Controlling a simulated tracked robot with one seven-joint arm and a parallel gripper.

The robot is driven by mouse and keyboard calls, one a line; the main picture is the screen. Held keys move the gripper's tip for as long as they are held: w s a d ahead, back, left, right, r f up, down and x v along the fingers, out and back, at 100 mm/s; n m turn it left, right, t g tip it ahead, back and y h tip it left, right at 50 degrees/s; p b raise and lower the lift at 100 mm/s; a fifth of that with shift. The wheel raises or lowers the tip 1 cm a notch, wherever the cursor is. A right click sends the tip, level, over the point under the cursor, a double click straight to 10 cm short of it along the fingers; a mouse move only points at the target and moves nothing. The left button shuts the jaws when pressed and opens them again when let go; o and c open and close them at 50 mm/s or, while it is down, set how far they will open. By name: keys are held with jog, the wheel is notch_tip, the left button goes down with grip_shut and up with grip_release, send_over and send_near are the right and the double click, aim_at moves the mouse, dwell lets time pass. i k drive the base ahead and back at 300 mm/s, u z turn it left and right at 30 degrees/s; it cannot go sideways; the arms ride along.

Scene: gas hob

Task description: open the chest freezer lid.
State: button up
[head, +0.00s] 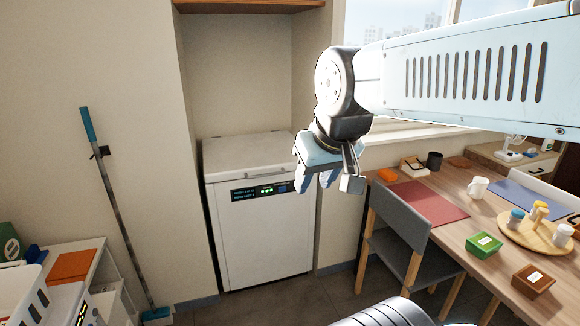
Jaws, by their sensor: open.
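The white chest freezer (264,236) stands in a wall recess at the middle of the head view. A dark display panel with green lights is on the freezer's front. My gripper (328,184) hangs from my arm in front of the freezer's right side, pointing downward. It is open and nothing shows between its fingers. It covers part of the freezer's right edge. I cannot tell its exact distance from the lid.
A wooden table (462,232) with cups, boxes and mats stands at the right, with a grey chair (410,240) at its near side. A wooden shelf (245,4) hangs above the freezer. A blue-handled broom (115,200) leans left. Floor in front of the freezer is clear.

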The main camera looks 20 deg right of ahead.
aim_at(263, 155)
jog(key=z, duration=0.2)
jog(key=i, duration=0.7)
jog(key=z, duration=0.35)
jog(key=k, duration=0.8)
jog(key=z, duration=0.2)
jog(key=i, duration=0.8)
jog(key=u, duration=0.05)
